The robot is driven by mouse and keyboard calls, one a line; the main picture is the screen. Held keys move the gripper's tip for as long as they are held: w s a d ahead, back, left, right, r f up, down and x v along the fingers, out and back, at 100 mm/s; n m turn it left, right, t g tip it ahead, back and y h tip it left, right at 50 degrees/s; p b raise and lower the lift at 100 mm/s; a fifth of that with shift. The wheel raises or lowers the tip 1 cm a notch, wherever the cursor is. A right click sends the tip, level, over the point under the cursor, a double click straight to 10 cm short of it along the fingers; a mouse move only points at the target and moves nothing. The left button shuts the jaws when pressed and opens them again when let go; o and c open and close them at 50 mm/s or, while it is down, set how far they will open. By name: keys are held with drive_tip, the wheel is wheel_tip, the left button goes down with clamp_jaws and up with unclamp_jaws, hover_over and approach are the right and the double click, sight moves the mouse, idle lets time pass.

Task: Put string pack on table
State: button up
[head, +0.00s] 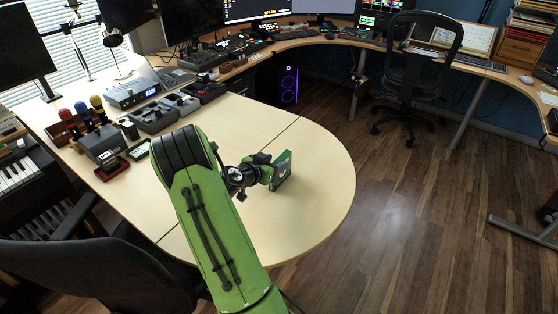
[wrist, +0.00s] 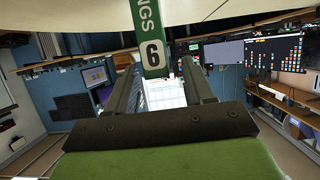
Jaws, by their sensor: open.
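The string pack (head: 284,169) is a thin green pack with a pale patch, at my gripper's tip over the right half of the rounded table end (head: 320,200). In the wrist view the green string pack (wrist: 152,30) shows narrow, with white lettering and a "6", at the fingertips. My gripper (wrist: 160,68) is open, its two dark fingers one on each side of the pack's lower end. In the head view my gripper (head: 271,172) is partly hidden by the pack. I cannot tell whether the pack touches the table.
Red, blue and yellow-topped items (head: 83,114), grey devices (head: 153,117) and a small green-framed item (head: 137,149) stand on the table's left. A black chair (head: 75,270) is at the near left. The table's rounded right end is clear.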

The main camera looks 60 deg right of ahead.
drive_tip(key=w+a+r+n+t+y, duration=0.1)
drive_tip(key=a+r+n+t+y, duration=0.2)
drive_tip(key=a, duration=0.7)
drive_tip(key=w+a+r+n+t+y, duration=0.15)
drive_tip(key=a+r, duration=0.35)
drive_tip(key=a, duration=0.5)
drive_tip(key=w+a+r+n+t+y, duration=0.1)
drive_tip(key=a+r+n+y, duration=0.25)
drive_tip(key=a, duration=0.65)
drive_tip(key=s+a+r+n+t+y, duration=0.1)
drive_tip(key=s+a+r+n+y, duration=0.1)
drive_tip(key=s+a+n, duration=0.3)
drive_tip(key=s+a+r+n+t+y, duration=0.1)
drive_tip(key=s+a+n, duration=0.4)
drive_tip(key=a, duration=0.6)
drive_tip(key=shift+r+n+y, duration=0.65)
drive_tip(key=shift+n+y, duration=0.25)
drive_tip(key=shift+y, duration=0.2)
drive_tip(key=shift+p, duration=0.3)
